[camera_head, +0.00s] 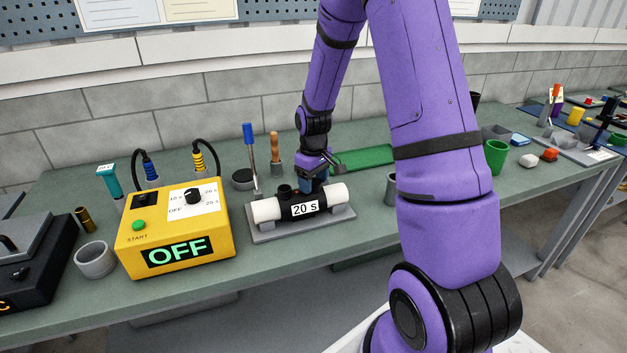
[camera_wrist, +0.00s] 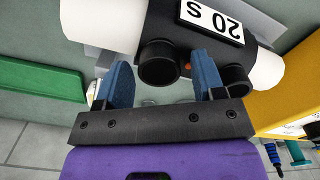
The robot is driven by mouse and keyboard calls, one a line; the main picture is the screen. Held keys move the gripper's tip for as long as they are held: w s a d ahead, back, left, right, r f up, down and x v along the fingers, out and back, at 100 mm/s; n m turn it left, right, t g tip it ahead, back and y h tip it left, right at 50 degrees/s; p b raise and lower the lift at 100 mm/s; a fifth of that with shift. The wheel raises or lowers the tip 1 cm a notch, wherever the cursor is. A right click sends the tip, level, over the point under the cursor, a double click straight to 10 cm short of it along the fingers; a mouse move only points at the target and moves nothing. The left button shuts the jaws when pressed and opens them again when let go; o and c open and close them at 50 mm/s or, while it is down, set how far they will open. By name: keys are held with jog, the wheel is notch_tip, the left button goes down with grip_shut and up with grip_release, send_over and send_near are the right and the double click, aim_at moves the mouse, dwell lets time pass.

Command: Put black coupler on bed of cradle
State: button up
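The black coupler (camera_head: 287,212) carries a white "20 s" label and joins two white pipe ends. It lies level across the grey cradle (camera_head: 262,236); the bed under it is mostly hidden. The coupler (camera_wrist: 178,30) has two round black sockets on top, with a small red-orange dot between them. My gripper (camera_head: 315,184) is low at the coupler's back side. In the wrist view my gripper (camera_wrist: 162,64) has its blue fingers apart, on either side of one socket. I see no grip on it; contact is unclear.
A yellow control box (camera_head: 175,230) reading "OFF" stands close left of the cradle. A blue-handled tool (camera_head: 250,150) and a wooden-handled tool (camera_head: 275,152) stand upright behind. A green mat (camera_head: 362,158) lies behind right. A grey cup (camera_head: 391,190) is partly behind my arm.

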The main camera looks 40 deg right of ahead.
notch_tip(320, 180, up, 12)
jog(key=s+a+r+m+t, duration=0.1)
jog(key=s+a+r, duration=0.3)
jog(key=s+r, duration=0.15)
jog(key=s+a+r+t, duration=0.1)
jog(key=s+a+r, duration=0.35)
jog(key=r, duration=0.25)
jog(key=s+a+r+m+t, duration=0.1)
jog(key=s+a+r, duration=0.1)
jog(key=s, duration=0.6)
jog(key=s+a+r+t, duration=0.2)
jog(key=s+r, duration=0.1)
jog(key=s, duration=0.5)
jog(key=shift+s+a+m, duration=0.2)
jog(key=shift+a+m, duration=0.1)
jog(key=shift+m, duration=0.1)
